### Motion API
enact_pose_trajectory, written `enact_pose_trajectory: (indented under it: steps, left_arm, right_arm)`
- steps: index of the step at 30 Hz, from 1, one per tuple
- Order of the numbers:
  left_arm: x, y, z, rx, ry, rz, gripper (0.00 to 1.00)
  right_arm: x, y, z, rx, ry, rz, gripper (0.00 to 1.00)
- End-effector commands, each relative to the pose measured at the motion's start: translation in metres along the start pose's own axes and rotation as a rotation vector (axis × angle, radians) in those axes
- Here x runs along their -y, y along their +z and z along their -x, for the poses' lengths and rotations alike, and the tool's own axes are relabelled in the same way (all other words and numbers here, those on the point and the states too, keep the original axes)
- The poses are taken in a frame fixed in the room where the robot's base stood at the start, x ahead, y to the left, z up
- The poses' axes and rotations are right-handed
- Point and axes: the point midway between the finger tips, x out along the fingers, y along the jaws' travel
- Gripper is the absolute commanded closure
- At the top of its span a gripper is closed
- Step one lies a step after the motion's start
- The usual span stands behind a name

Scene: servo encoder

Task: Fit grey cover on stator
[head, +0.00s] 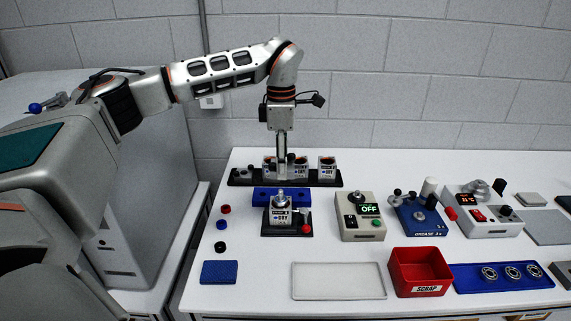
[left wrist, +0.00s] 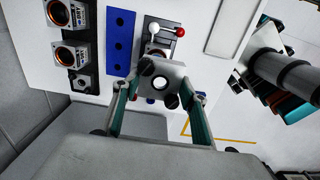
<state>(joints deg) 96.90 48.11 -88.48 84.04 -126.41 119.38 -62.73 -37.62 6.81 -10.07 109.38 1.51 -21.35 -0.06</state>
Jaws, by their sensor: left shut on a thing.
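My left gripper (head: 282,176) points straight down in the head view, above the area of the blue holder. In the left wrist view its teal-padded fingers (left wrist: 160,100) are shut on a grey square plate with a round central hole, the grey cover (left wrist: 173,71). A silver stator (head: 281,216) marked DRY stands upright in a black fixture (head: 270,234) with a red-knobbed lever. Contact between cover and stator cannot be told. My right gripper is out of view.
A black rack (head: 240,182) with several silver units stands behind a blue holder (head: 262,198). A grey OFF control box (head: 360,225) and a blue grease station (head: 417,220) stand right. A red scrap bin (head: 418,267) and white tray (head: 338,283) are in front.

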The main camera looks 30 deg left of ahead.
Motion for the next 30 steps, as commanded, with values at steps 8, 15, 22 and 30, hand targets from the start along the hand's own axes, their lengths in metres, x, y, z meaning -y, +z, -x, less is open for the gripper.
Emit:
enact_pose_trajectory:
  steps: [8, 15, 22, 30]
  left_arm:
    - [-0.009, -0.004, -0.014, -0.007, 0.002, -0.003, 0.82]
    - [-0.009, -0.004, -0.042, -0.007, 0.001, -0.001, 0.82]
    - [-0.009, -0.004, -0.048, -0.005, 0.004, -0.001, 0.82]
    - [-0.009, -0.004, -0.051, -0.006, 0.003, -0.001, 0.82]
  right_arm:
    - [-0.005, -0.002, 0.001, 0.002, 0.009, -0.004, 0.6]
    - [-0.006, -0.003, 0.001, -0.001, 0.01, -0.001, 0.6]
    - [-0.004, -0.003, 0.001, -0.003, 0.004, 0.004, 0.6]
    - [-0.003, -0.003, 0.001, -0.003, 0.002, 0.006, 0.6]
